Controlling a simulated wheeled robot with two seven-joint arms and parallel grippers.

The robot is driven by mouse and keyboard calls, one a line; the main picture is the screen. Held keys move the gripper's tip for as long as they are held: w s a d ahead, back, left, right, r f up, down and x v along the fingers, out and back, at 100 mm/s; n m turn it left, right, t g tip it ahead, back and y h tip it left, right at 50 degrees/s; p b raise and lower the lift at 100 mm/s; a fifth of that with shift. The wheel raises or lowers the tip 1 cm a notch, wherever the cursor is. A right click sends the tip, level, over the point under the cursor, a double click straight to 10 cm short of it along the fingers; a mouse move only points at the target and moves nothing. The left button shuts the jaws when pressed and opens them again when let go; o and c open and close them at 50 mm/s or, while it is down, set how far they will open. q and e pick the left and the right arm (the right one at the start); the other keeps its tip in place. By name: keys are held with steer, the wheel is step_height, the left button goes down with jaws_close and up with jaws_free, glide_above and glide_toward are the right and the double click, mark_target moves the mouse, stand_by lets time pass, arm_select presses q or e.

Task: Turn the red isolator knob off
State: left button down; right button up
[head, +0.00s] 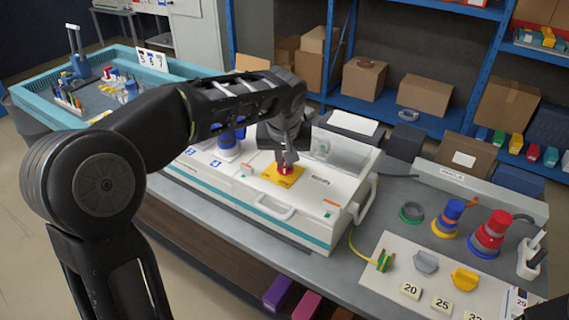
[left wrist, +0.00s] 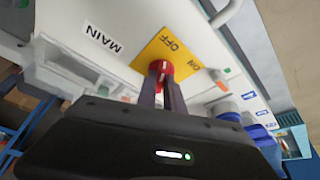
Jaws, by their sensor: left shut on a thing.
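The red isolator knob (head: 284,169) sits on a yellow plate (head: 293,179) on top of the white socket box (head: 262,195). In the left wrist view the knob (left wrist: 160,68) shows between my fingertips, and the yellow plate (left wrist: 172,45) bears the words OFF and ON. The label MAIN (left wrist: 103,38) is beside the plate. My left gripper (head: 287,160) points down and is shut on the knob; it also shows in the left wrist view (left wrist: 163,80). The fingers hide part of the knob. My right gripper is not in view.
A blue socket (head: 228,142) stands on the box left of the gripper. A handle (head: 275,208) is on the box's front. Right of it, a white mat (head: 400,262) bears plugs and number tags. A teal tray (head: 35,98) is at the left, blue shelves (head: 398,118) behind.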

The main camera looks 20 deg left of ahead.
arm_select(q)
steer(key=shift+d+n+g+y+b, duration=0.1)
steer(key=shift+n+g+y+b, duration=0.3)
steer(key=shift+n, duration=1.1)
steer(key=c, duration=1.5)
jaws_free()
steer(key=shift+o, duration=0.2)
steer(key=v, duration=0.7)
steer(key=shift+r, duration=0.35)
steer(key=shift+s+d, duration=0.1)
steer(key=shift+s, duration=0.05)
